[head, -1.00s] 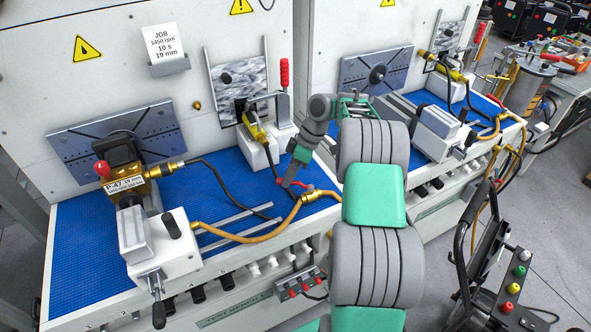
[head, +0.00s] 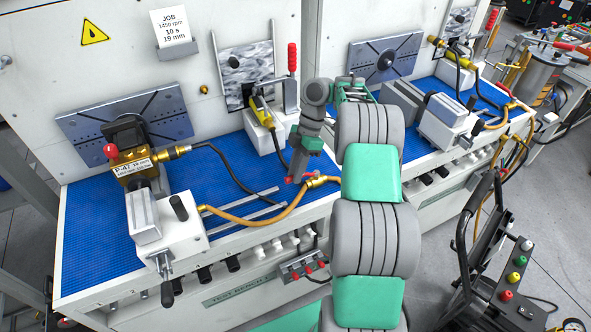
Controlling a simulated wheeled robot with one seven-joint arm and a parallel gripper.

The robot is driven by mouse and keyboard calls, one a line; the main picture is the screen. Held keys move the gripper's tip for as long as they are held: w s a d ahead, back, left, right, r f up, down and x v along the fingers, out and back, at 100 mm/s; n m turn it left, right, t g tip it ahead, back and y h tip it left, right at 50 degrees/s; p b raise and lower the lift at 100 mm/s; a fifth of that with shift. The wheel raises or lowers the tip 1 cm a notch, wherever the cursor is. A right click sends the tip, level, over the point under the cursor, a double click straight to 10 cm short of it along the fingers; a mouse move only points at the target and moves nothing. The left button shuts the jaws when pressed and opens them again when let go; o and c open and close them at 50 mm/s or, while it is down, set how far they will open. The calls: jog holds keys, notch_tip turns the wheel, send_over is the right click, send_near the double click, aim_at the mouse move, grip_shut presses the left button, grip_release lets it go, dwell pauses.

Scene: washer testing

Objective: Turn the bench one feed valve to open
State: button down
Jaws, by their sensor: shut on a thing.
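The bench one feed valve is a small brass fitting (head: 320,181) with a red handle (head: 306,178), at the front right of the left bench. A yellow hose runs from it to the left. My gripper (head: 292,178) points down at the handle, with red showing on both sides of the fingers. It is shut on the red handle. The fingertips are small and partly hidden, so the handle's exact angle is hard to tell. My arm comes in from the right, close beside the brass fitting.
The blue bench mat (head: 90,225) holds a brass pump (head: 132,165) in a vise (head: 170,235) at left. A red-handled toggle clamp (head: 291,75) stands behind my gripper. The yellow hose (head: 255,218) and a black cable (head: 225,165) cross the mat. A second bench is at right.

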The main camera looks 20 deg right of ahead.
dwell(0.3)
jog(key=c, duration=1.3)
grip_release()
jog(key=shift+r, duration=0.1)
